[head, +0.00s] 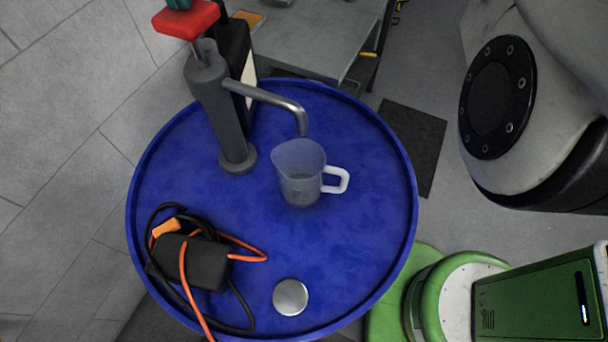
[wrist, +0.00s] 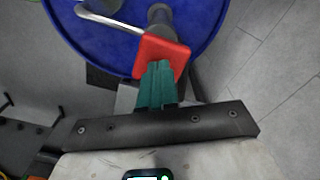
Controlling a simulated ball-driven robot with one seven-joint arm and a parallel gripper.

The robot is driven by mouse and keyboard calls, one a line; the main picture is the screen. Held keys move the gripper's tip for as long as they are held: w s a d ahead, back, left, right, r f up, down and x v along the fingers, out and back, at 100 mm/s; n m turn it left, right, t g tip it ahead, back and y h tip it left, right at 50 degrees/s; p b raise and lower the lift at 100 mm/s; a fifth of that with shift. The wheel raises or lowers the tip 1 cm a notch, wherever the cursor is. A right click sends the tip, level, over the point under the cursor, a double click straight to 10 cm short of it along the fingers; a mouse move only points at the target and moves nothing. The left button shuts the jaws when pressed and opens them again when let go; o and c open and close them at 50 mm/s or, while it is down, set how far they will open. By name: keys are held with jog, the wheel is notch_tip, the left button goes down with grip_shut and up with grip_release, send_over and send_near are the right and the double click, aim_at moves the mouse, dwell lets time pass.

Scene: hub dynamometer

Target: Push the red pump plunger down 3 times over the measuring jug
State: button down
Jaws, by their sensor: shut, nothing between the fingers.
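The red pump plunger (head: 187,19) is a flat red block on a short grey rod above the grey pump body (head: 220,115). The rod shows between block and body. The pump's spout (head: 265,96) bends down over the translucent measuring jug (head: 298,160). The jug stands upright on the blue drum top, its handle to the right; its lower part looks greyer, but I cannot tell its contents. My gripper (head: 178,3) has teal fingers, shut and empty, at the top of the red block. In the wrist view the fingers (wrist: 158,68) overlap the red block (wrist: 160,50); contact is unclear.
The blue drum top (head: 360,215) has a raised rim. A black box with black and orange cables (head: 190,262) and a silver disc (head: 290,297) lie on it. A dark upright object (head: 238,60) stands behind the pump. A grey table (head: 320,40) is beyond.

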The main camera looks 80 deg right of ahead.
jog(key=shift+f+b, duration=1.45)
jog(key=shift+f, duration=1.5)
jog(key=shift+r, duration=0.15)
jog(key=shift+r+p, duration=3.5)
jog(key=shift+p, duration=0.1)
jog(key=shift+f, duration=0.25)
